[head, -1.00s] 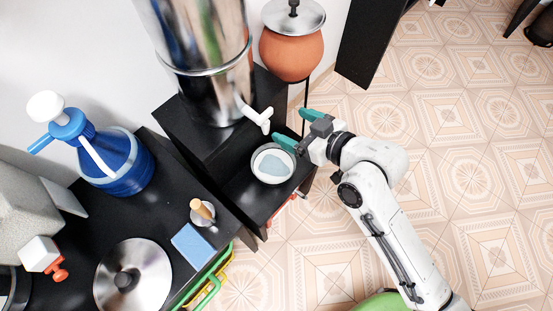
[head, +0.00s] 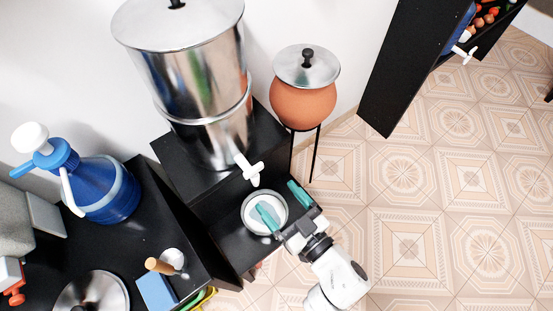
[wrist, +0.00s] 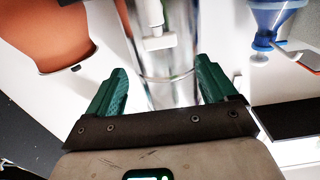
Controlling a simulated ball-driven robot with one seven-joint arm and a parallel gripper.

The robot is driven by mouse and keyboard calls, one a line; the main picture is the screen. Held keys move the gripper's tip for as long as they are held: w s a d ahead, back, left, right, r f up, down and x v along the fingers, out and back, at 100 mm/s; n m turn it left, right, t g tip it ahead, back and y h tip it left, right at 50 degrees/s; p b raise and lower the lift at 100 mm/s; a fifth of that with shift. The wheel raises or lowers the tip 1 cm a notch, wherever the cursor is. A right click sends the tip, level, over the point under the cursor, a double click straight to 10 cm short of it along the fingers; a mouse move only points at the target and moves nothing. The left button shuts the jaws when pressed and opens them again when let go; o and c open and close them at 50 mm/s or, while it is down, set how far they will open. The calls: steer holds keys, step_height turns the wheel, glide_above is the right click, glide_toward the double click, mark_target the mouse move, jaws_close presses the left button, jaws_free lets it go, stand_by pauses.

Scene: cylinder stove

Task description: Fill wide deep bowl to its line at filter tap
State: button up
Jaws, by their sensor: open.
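The wide bowl (head: 249,211) is whitish and sits upright on the low black stand, below and slightly right of the filter tap (head: 248,170). Its inside looks pale; the water level and line cannot be made out. The tap is white, on the tall steel filter (head: 205,90), and also shows in the wrist view (wrist: 155,30). I cannot tell whether water runs. My gripper (head: 277,197) is open at the bowl's right front. One teal finger overlaps the bowl in the head view, the other is right of it; contact is unclear. The bowl is not seen in the wrist view.
A clay pot (head: 303,103) with a metal lid stands on a thin stand behind right. The left counter holds a blue jug (head: 105,192), a steel lid (head: 92,293), a blue sponge (head: 156,291) and a wooden-handled item (head: 165,264). Tiled floor at right is clear.

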mark_target(255, 171)
steer(key=b+x, duration=0.1)
steer(key=x, duration=0.9)
steer(key=shift+w+a, duration=0.2)
steer(key=shift+w, duration=0.1)
steer(key=shift+c, duration=0.4)
steer(key=c, duration=0.9)
steer(key=shift+r+p, duration=0.2)
steer(key=shift+p, duration=0.15)
